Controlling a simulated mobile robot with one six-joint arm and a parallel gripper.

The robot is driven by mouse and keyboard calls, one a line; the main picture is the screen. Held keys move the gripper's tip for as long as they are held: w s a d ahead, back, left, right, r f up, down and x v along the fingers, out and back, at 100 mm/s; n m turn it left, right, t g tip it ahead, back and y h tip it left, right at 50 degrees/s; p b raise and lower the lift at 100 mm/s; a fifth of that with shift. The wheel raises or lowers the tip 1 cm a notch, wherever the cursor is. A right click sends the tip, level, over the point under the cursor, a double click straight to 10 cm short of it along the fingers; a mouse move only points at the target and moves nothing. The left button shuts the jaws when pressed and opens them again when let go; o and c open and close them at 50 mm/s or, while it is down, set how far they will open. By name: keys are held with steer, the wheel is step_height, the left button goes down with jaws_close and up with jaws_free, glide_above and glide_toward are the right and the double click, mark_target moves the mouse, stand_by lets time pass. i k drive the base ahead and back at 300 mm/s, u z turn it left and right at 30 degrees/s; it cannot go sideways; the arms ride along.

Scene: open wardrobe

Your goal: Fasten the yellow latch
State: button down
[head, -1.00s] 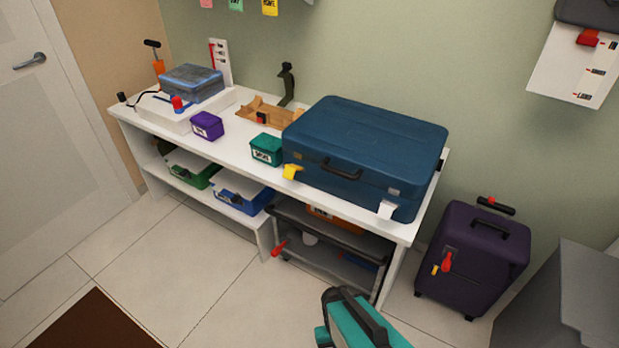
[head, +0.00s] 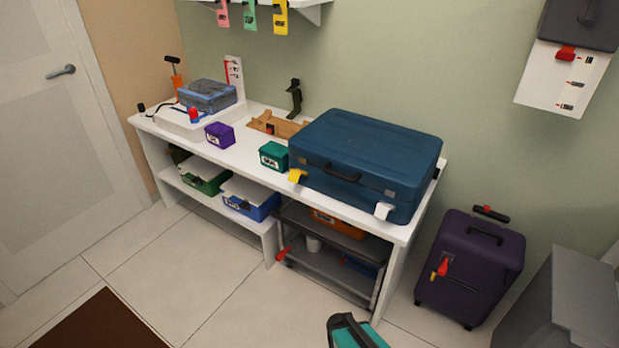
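A closed blue suitcase (head: 362,155) lies flat on the right part of the white bench. The yellow latch (head: 297,175) is at the left end of its front side and sticks outward from it. A white latch (head: 383,210) is at the right end of the same side. A dark handle (head: 341,172) lies between the two latches. My gripper is not identifiable in the head view. A teal and black part at the bottom edge is cut off, and I cannot tell what it is.
Teal (head: 273,155) and purple (head: 219,134) boxes stand left of the suitcase on the white bench (head: 245,150). A purple trolley case (head: 470,265) stands on the floor at right. A grey cabinet fills the lower right.

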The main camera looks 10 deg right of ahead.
mark_target(294, 175)
steer(key=u, duration=0.15)
steer(key=i, duration=0.95)
steer(key=z, duration=0.05)
